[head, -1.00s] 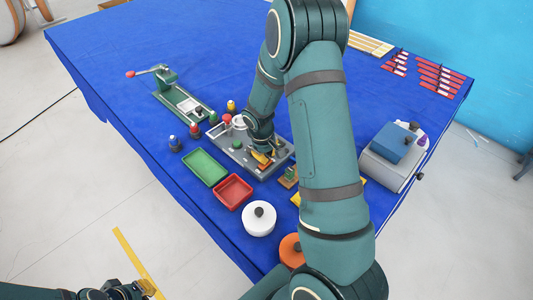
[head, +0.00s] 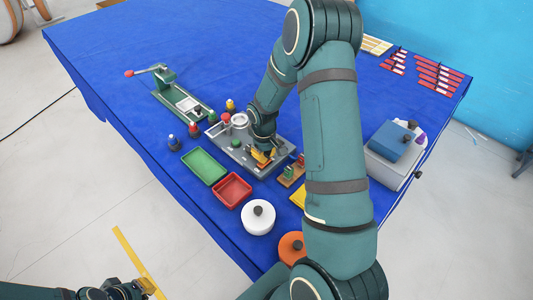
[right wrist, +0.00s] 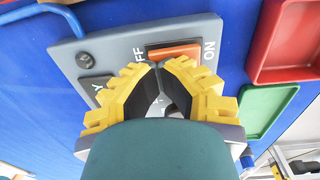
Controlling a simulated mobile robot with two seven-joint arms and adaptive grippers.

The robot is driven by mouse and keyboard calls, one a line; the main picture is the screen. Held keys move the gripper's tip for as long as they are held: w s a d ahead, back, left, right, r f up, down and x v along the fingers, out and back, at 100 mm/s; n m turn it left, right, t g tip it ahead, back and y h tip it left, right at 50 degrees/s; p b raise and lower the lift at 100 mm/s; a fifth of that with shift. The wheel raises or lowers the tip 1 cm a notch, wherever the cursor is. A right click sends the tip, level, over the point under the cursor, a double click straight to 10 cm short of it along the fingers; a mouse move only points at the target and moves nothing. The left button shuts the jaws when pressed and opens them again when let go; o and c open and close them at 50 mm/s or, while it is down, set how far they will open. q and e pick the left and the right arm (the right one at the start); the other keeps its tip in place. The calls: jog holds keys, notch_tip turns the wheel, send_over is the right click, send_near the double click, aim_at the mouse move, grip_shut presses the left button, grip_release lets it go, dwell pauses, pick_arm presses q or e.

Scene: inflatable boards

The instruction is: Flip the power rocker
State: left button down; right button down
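The power rocker (right wrist: 175,52) is an orange-red switch in a dark frame, between a partly covered "OFF" label and an "ON" label in the right wrist view. It sits on a grey panel (right wrist: 120,48), which also shows on the table in the head view (head: 222,142). My right gripper (right wrist: 158,66) has its yellow fingertips together, right at the rocker's edge near the OFF end; I cannot tell whether they touch it. The right gripper (head: 262,158) is over the panel in the head view. My left gripper (head: 136,289) is low at the left, off the table, its fingers unclear.
A green tray (head: 204,166), a red tray (head: 232,190) and a white lidded pot (head: 258,217) stand in front of the panel. A green clamp-like fixture (head: 178,95) is behind left. A grey box with a blue top (head: 392,143) is at right. The table's far left is clear.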

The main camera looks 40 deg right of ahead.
jog(key=shift+s+a, duration=0.2)
jog(key=shift+a, duration=0.25)
